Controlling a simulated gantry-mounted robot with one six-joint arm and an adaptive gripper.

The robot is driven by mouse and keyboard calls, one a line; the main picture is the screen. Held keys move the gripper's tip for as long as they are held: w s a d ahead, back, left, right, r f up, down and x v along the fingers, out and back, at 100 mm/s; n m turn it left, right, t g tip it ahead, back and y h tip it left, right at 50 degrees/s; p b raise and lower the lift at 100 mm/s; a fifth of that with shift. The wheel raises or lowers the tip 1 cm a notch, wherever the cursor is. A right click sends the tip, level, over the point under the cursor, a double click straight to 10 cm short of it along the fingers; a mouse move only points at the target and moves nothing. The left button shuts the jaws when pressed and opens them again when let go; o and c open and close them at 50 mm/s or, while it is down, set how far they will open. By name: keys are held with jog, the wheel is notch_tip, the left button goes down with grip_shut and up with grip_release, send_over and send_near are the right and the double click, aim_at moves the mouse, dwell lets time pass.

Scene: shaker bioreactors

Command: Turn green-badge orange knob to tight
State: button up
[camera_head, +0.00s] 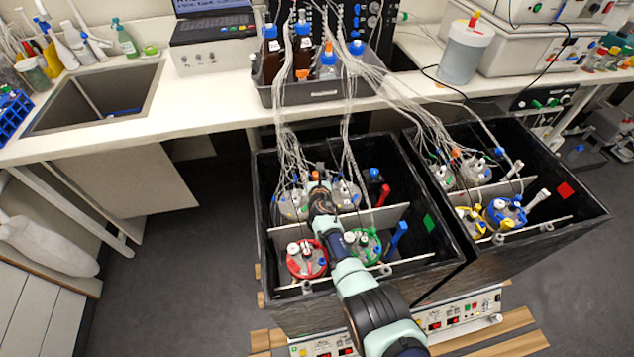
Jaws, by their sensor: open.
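A small orange knob (316,175) shows at the back of this box, just beyond the tip of my gripper (318,187). My arm reaches over the front of the box, and my gripper is open. The fingers are small in this view, so I cannot tell whether they touch the knob or are around it. My gripper hides what is directly below the knob.
A red-ringed vessel (306,262) and a green-ringed vessel (366,246) stand at the front of the box. Thin tubes (290,130) hang down behind my gripper. The right box has a red badge (565,191) and another orange part (456,152).

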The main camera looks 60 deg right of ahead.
grip_shut()
jog(key=shift+w+f+g+b, duration=0.1)
jog(key=shift+f+g+b, duration=0.1)
jog(key=shift+g+b, duration=0.25)
jog(key=m+b, duration=0.1)
jog(key=m+g+h+b, duration=0.1)
jog(key=b, duration=0.1)
jog(key=shift+w+a+f+g, duration=0.1)
jog(key=shift+w+f+g, duration=0.05)
jog(key=shift+f+g, duration=0.15)
jog(key=shift+m+g+h+b, duration=0.3)
jog(key=shift+m+g+b, duration=0.35)
jog(key=shift+b, duration=0.4)
jog(key=shift+r+m+g+b, duration=0.2)
jog(key=shift+m+g+b, duration=0.35)
jog(key=shift+b, duration=0.15)
jog(key=shift+r, duration=0.25)
grip_release()
